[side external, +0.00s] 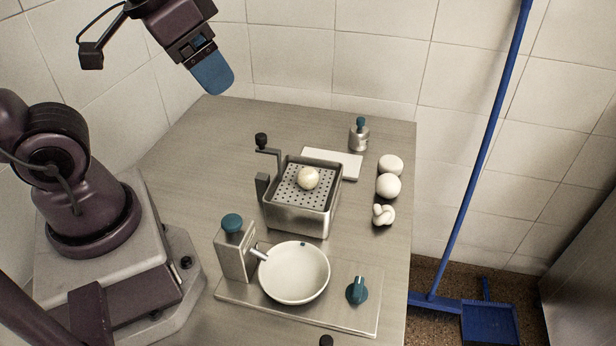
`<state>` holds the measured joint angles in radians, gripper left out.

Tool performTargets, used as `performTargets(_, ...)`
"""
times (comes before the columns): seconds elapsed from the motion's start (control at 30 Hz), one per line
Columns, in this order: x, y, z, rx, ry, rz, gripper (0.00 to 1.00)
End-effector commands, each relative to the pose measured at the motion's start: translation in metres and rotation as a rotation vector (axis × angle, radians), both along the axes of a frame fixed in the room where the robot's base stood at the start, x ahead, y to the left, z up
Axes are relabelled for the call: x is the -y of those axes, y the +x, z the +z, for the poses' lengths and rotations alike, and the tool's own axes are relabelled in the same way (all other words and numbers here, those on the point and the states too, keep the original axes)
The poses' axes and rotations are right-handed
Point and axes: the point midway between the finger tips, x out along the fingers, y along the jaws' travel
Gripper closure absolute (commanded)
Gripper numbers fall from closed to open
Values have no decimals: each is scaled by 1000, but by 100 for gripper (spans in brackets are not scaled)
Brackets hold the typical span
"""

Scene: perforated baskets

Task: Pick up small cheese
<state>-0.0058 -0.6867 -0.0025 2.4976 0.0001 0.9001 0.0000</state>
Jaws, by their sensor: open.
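A small round cream-coloured cheese (308,178) sits on the perforated plate (290,199) of a square metal basket box (298,219) in the middle of the table. Two larger white rounds, one behind (390,164) and one in front (388,186), lie on the table to the right of the box. A small knotted white piece (383,215) lies just in front of them. My gripper (214,80) has blue fingers and is high at the upper left, well above and behind the table's back left edge. It is open and apart from all the cheeses.
The box has a crank handle (262,142) at its back left. A white board (332,163) and a metal canister (359,137) stand behind. In front are a white bowl (294,273), a teal-topped post (233,247) and a teal knob (357,290). The table's left back (215,140) is clear.

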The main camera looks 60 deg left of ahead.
Motion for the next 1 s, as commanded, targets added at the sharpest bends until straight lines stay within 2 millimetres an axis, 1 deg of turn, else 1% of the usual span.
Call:
performTargets(0.13,-2,20,-24,-146,28,-21,25)
performTargets(0.27,-4,46,-48,-267,102,-183,25)
performTargets(0.37,-5,68,-71,-348,166,-383,25)
performTargets(0.47,-6,89,-97,-418,226,-636,25)
performTargets(0.53,-6,105,-117,-456,266,-855,25)
performTargets(0.6,-6,119,-133,-470,306,-1073,25)
performTargets(0.63,-6,124,-138,-471,323,-1161,25)
performTargets(0.7,-6,135,-145,-459,365,-1341,25)
performTargets(0.8,-6,146,-141,-422,434,-1535,25)
performTargets(0.9,-6,149,-140,-408,471,-1655,25)
performTargets(1.0,-7,149,-142,-402,483,-1712,25)
